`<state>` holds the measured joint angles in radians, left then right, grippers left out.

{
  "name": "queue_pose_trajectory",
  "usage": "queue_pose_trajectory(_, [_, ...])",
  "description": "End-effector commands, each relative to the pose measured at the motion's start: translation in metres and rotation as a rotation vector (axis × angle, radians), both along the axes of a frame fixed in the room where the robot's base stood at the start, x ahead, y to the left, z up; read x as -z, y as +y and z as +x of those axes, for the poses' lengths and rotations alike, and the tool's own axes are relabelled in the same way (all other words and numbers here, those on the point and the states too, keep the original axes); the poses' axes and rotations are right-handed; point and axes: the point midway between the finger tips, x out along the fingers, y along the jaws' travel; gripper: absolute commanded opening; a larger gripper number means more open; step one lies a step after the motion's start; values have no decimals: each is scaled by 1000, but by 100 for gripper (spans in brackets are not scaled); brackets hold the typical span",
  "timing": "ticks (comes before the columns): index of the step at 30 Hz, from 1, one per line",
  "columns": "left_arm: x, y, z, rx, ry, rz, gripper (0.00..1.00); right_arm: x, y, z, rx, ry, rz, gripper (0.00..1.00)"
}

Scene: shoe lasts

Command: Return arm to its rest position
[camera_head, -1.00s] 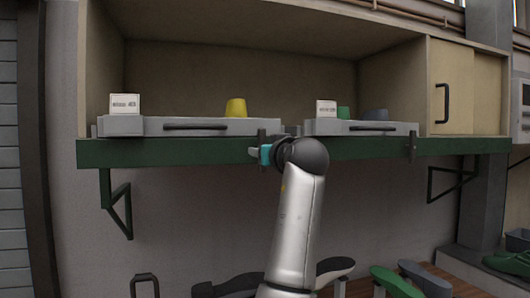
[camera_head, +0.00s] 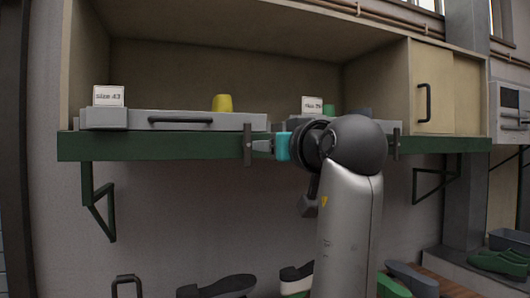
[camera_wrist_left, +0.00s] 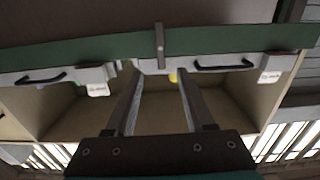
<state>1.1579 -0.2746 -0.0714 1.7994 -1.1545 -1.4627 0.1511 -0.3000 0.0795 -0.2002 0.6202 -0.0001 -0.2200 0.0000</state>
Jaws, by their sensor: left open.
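My left arm rises from below in the head view. My left gripper (camera_head: 262,147), behind a teal band, points left at the shelf's green front edge (camera_head: 150,147), beside a dark upright bar (camera_head: 247,145). The left wrist view looks upside down at the shelf; there my gripper (camera_wrist_left: 157,85) is open, with nothing between its two fingers. The upright bar (camera_wrist_left: 159,45) shows ahead of and between the fingertips; I cannot tell whether they touch it. My right gripper is not in view.
A grey drawer tray (camera_head: 150,120) with a size 43 card (camera_head: 108,96) and a yellow cup (camera_head: 222,103) sit on the shelf. A second card (camera_head: 312,105) stands right. Shoe lasts lie below, including a black one (camera_head: 222,285). Green shoes (camera_head: 500,263) lie right.

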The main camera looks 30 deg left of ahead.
Motion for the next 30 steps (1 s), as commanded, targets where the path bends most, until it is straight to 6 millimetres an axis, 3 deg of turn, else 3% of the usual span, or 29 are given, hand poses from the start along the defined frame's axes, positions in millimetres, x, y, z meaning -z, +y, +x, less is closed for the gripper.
queue_pose_trajectory(19, [0, -7, -6, 0, -1, -1, 54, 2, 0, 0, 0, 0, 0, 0])
queue_pose_trajectory(22, [10, -9, 2, 10, 23, 16, 54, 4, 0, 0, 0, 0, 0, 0])
queue_pose_trajectory(26, [55, -18, 39, 66, 124, 81, 54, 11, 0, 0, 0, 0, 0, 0])
queue_pose_trajectory(30, [144, -35, 91, 180, 287, 170, 54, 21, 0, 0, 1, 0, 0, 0])
